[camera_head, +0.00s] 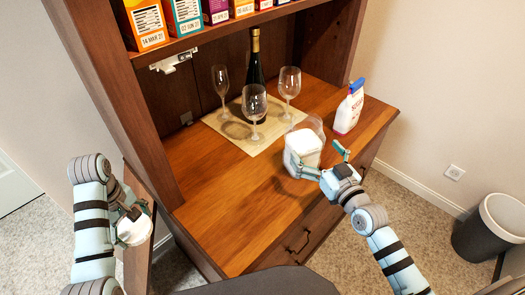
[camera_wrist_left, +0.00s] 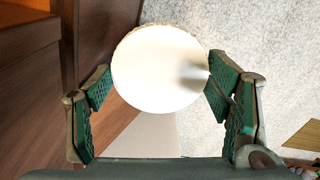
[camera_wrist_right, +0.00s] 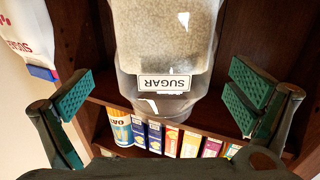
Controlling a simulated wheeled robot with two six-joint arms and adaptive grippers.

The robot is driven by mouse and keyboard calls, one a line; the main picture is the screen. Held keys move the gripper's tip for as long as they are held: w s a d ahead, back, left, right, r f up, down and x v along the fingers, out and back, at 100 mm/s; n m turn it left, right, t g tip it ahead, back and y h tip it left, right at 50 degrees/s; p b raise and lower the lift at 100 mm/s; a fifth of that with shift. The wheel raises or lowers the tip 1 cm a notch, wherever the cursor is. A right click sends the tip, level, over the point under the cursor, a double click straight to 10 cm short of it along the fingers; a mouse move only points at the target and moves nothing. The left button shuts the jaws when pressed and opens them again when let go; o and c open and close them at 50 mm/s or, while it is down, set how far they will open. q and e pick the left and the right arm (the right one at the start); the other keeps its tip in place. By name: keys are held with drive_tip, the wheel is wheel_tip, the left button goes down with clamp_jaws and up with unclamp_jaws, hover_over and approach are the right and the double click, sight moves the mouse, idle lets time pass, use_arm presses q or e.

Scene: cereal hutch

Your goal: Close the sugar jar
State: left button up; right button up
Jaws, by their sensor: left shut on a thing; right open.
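The sugar jar (camera_head: 303,146) is a clear container holding white sugar, standing near the front right edge of the wooden counter. It also shows in the right wrist view (camera_wrist_right: 165,45) with its SUGAR label. Its top looks uncovered in the head view. My right gripper (camera_head: 323,160) is open at the jar's front, its fingers on either side of it; I cannot tell whether they touch. My left gripper (camera_head: 134,222) is shut on a round white lid (camera_wrist_left: 158,70), held out to the left of the counter above the floor.
Several wine glasses (camera_head: 254,105) and a dark bottle (camera_head: 255,60) stand on a mat. Boxes (camera_head: 183,15) line the shelf above. The counter's front left (camera_head: 220,220) is clear.

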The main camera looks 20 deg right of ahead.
drive_tip(key=shift+w, duration=0.1)
use_arm(q)
drive_tip(key=shift+f+b, duration=0.3)
use_arm(e)
drive_tip(key=shift+w+a+f, duration=0.15)
drive_tip(key=shift+w, duration=0.2)
use_arm(q)
drive_tip(key=shift+w+f+b, duration=0.1)
drive_tip(key=shift+f+b, duration=0.6)
drive_tip(key=shift+f, duration=0.05)
drive_tip(key=shift+r, duration=0.1)
use_arm(e)
drive_tip(key=w, duration=0.2)
drive_tip(key=w+a, duration=0.1)
drive_tip(key=w, duration=0.1)
drive_tip(key=shift+w+f, duration=0.15)
drive_tip(key=shift+c, duration=0.4)
drive_tip(key=shift+d, duration=0.1)
drive_tip(key=c, duration=1.9)
drive_tip(key=shift+o, duration=0.2)
